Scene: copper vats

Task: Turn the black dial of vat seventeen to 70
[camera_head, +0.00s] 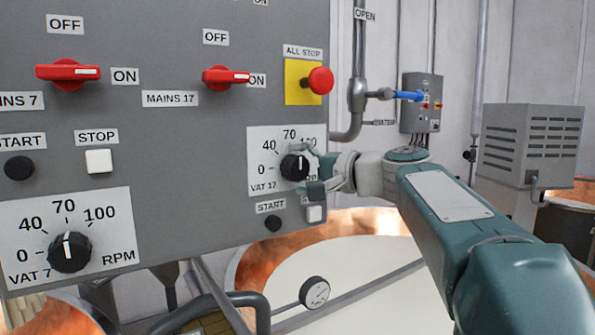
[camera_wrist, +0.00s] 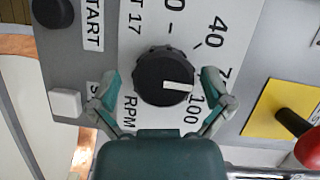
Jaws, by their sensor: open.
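The black dial of vat 17 (camera_head: 294,167) sits on a white scale plate (camera_head: 257,145) on the grey panel. The dial also shows in the wrist view (camera_wrist: 160,72). Its white mark points roughly up the panel, near the 70 side of the scale; a finger partly covers that area, so the exact tick is unclear. My gripper (camera_head: 315,170) is at the dial's right in the head view. In the wrist view my gripper (camera_wrist: 160,80) is open, with one finger on each side of the dial and small gaps between.
A white button (camera_head: 314,213) and black START button (camera_head: 273,223) are just below the dial. The red ALL STOP button (camera_head: 320,80) and red MAINS 17 switch (camera_head: 226,76) are above. The similar vat 7 dial (camera_head: 70,252) is lower left. A vat (camera_head: 360,222) stands below the panel.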

